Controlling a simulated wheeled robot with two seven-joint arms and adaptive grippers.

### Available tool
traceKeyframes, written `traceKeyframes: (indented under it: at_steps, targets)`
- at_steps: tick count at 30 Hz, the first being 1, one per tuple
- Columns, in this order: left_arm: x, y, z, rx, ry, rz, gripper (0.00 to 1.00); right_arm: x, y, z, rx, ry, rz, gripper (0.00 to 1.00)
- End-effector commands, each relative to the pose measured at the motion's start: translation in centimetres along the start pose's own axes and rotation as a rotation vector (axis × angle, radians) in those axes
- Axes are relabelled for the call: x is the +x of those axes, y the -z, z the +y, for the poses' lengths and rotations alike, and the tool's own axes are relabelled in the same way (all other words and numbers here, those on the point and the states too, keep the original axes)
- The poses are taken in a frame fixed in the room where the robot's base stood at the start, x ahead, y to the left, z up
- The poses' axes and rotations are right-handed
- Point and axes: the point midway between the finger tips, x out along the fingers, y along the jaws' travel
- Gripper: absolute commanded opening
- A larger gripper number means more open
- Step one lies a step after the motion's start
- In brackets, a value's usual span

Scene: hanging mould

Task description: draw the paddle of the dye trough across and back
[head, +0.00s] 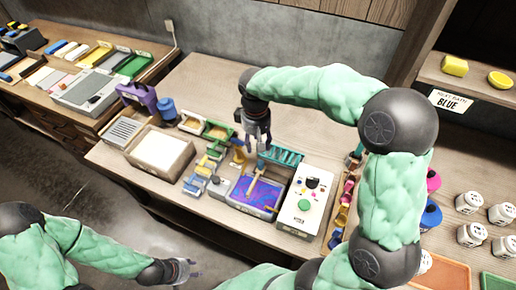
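The dye trough (270,212) stands on the middle table, filled with swirled blue and purple dye. A wooden paddle (253,186) stands in it, its handle rising from the dye. My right gripper (259,148) points down above and behind the trough, near the top of the paddle. Its fingers look parted, and I see nothing held between them. Whether a fingertip touches the handle is too small to tell. My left gripper (189,270) is low at the lower left, over the floor in front of the table, with parted fingers and nothing in them.
A white control box (306,202) with a green button stands right of the trough. A green rack (282,156) stands behind it. A tray with a pale sheet (160,150) and small coloured tools lie to the left. White jars (470,202) stand at the right. The table's back is clear.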

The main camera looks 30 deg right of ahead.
Motion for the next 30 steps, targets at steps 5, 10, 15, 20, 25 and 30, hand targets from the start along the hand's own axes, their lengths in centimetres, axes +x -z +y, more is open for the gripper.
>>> traceKeyframes:
  at_steps: [5,10,15,20,25,30]
  targets:
    - [0.0,0.0,0.0,0.000,0.000,0.000,0.40,-0.8,0.0,0.0,-0.001,0.000,0.000,0.50]
    - [0.0,0.0,0.0,0.000,0.000,0.000,0.40,-0.8,0.0,0.0,0.000,0.000,0.000,0.50]
    - [-0.1,0.0,0.0,0.000,0.000,0.000,0.40,-0.8,0.0,0.0,-0.014,0.001,-0.001,0.51]
    - [-1.1,-0.1,0.4,0.000,0.000,0.000,0.40,-0.8,-0.1,0.2,-0.165,0.006,-0.003,0.51]
    - [-2.9,-0.1,1.0,0.000,0.000,0.000,0.40,-0.5,-0.2,0.4,-0.488,0.017,-0.003,0.51]
    - [-4.5,-0.2,1.6,0.000,0.000,0.000,0.40,-0.1,-0.4,0.6,-0.825,0.029,0.005,0.51]
